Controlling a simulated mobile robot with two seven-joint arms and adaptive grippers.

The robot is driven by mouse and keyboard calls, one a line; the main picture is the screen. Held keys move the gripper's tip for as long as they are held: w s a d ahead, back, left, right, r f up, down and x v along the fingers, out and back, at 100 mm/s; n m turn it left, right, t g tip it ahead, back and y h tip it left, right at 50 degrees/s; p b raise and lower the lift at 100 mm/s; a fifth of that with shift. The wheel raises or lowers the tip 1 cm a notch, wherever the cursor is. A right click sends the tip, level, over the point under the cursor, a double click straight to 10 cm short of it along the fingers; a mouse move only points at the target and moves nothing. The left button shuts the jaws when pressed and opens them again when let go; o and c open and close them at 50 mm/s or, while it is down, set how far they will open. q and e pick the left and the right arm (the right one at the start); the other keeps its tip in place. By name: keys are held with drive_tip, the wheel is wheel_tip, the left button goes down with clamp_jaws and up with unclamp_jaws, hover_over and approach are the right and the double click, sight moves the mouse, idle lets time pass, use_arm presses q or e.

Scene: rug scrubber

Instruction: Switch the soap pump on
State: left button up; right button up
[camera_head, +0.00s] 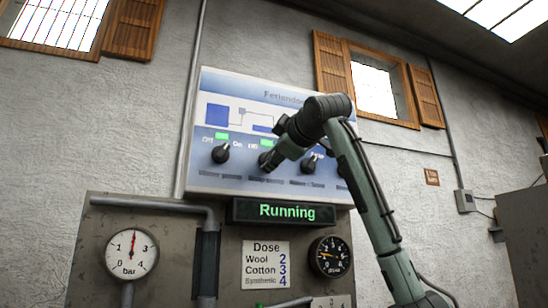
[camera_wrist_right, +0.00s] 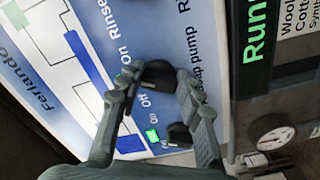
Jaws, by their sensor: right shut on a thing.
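The blue-and-white control panel (camera_head: 215,181) carries a row of black knobs. The soap pump knob (camera_wrist_right: 160,74) is between the fingers of my right gripper (camera_wrist_right: 157,82), which is shut on it. In the head view my right gripper (camera_head: 268,162) covers most of this knob, so its pointer direction is unclear. The green lamp (camera_head: 266,143) above it looks lit. The label "Soap pump" (camera_wrist_right: 195,66) shows beside the knob in the wrist view. My left gripper is not in view.
A left knob (camera_head: 221,153) with a green lamp and a right knob (camera_head: 309,165) flank the held knob. A display (camera_head: 284,212) below reads "Running". Gauges (camera_head: 131,253) and a dose chart (camera_head: 265,265) sit lower down.

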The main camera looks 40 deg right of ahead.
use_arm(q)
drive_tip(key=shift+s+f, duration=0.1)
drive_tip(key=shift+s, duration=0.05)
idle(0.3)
use_arm(e)
drive_tip(key=o, duration=1.2)
drive_tip(key=shift+c, duration=0.2)
drive_tip(key=v, duration=1.2)
